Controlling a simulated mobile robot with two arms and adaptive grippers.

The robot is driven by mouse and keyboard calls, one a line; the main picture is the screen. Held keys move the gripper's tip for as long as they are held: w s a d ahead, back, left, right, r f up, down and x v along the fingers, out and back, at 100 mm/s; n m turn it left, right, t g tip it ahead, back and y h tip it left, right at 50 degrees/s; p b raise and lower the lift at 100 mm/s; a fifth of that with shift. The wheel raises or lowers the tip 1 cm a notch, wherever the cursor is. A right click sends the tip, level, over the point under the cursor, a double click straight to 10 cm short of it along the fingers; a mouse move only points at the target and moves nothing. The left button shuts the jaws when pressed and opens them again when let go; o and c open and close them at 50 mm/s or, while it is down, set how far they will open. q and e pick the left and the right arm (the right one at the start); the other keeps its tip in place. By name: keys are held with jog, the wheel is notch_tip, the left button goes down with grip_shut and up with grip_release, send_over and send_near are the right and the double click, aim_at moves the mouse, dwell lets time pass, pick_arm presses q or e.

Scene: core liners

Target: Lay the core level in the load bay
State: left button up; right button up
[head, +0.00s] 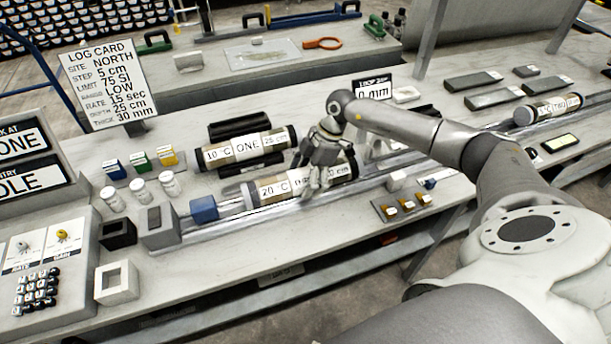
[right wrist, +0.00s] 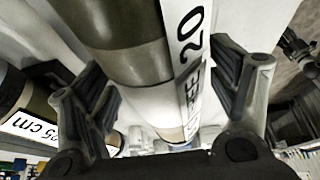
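The core marked 20 C THREE (head: 274,188), a dark-banded cylinder with a white label, lies along the load bay (head: 300,203), a metal channel at the bench front. Its left end is close to the blue block's rod. I cannot tell whether it rests in the channel or is just above it. My right gripper (head: 322,172) reaches down over the core's right half. My left gripper is not in view.
The core marked ONE (head: 228,153) lies just behind, in a black cradle. Another core (head: 548,108) lies far right. A blue block (head: 204,209) stands at the channel's left end. White jars, coloured boxes and a log card (head: 103,85) stand left. Small brass pieces lie in front.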

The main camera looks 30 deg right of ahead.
jog(key=b+v, duration=0.2)
jog(key=v, duration=1)
jog(key=shift+d, duration=0.1)
dwell(0.4)
